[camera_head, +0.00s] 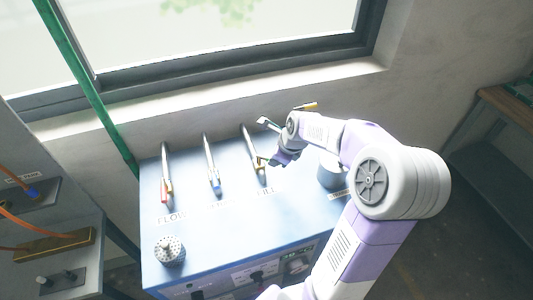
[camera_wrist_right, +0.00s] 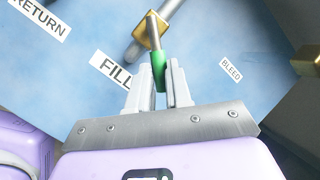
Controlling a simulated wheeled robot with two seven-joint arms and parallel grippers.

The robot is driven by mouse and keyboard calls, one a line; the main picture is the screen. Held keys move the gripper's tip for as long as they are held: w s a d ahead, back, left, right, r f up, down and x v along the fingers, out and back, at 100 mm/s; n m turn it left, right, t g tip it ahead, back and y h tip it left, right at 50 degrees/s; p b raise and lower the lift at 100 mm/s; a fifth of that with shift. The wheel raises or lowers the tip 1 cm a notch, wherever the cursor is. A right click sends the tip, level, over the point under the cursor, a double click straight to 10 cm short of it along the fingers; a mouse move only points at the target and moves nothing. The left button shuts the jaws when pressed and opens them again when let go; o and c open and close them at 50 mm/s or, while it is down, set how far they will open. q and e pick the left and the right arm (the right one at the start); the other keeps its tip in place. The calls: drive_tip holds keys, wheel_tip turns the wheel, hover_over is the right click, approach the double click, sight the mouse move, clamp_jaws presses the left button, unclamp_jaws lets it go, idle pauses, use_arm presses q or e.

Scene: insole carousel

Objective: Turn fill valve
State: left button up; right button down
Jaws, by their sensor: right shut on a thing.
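The fill valve is the third lever from the left on the blue panel in the head view, above a label that reads FILL; its brass body (camera_head: 262,178) sits on a grey pipe. In the right wrist view its green handle (camera_wrist_right: 158,68) runs out from a brass block (camera_wrist_right: 153,30). My right gripper (camera_wrist_right: 160,88) is shut on the green handle, one finger on each side. In the head view my right gripper (camera_head: 272,161) is at the fill valve and partly hides it. My left gripper is not in view.
To the left stand a blue-handled valve (camera_head: 215,187) and a red-handled valve (camera_head: 166,194) over the FLOW label. A perforated round fitting (camera_head: 169,250) stands at the panel's front left. A green post (camera_head: 88,85) rises at the left. A window wall (camera_head: 225,104) is behind.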

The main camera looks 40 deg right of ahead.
idle(0.4)
drive_tip(key=c, duration=1.1)
unclamp_jaws()
drive_tip(key=shift+o, duration=0.2)
drive_tip(key=p+v, duration=0.1)
drive_tip(key=v, duration=0.6)
drive_tip(key=shift+r+p, duration=0.3)
drive_tip(key=shift+p, duration=0.05)
drive_tip(key=shift+s+f, duration=0.1)
drive_tip(key=shift+s, duration=0.1)
